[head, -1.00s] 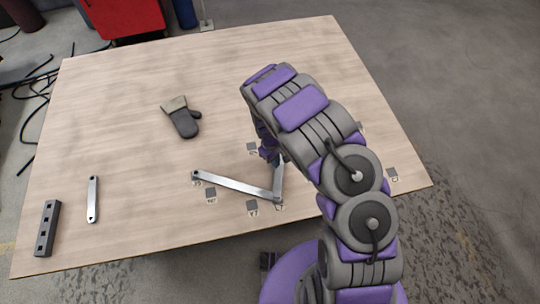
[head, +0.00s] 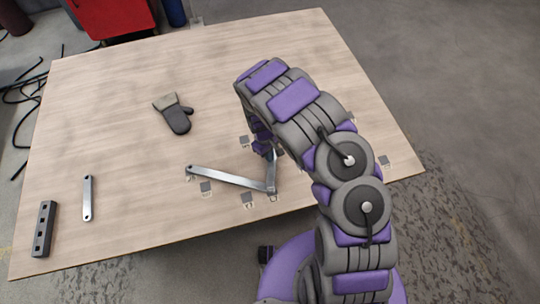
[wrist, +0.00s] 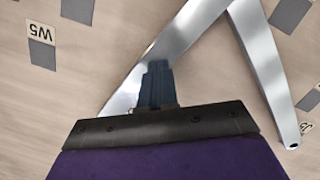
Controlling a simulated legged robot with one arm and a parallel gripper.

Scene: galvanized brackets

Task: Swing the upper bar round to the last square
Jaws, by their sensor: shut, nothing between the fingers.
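Two flat galvanized bars meet at a joint near the table's front. One bar (head: 230,178) runs left from the joint; its holed end also shows in the wrist view (wrist: 268,75). The other bar (head: 272,175) runs away from me, partly hidden by my arm; it crosses the wrist view (wrist: 185,35) diagonally. I cannot tell which bar lies on top. My gripper (wrist: 154,85) is shut and empty, its dark blue fingers over or against the second bar; contact is unclear. Grey labelled squares lie around the bars, including ones at left (head: 206,187), front (head: 247,198) and back (head: 245,140).
A loose flat bar (head: 88,198) and a dark holed block (head: 44,229) lie at the left. Another square (head: 384,161) is right of my arm. The table's back is mostly clear.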

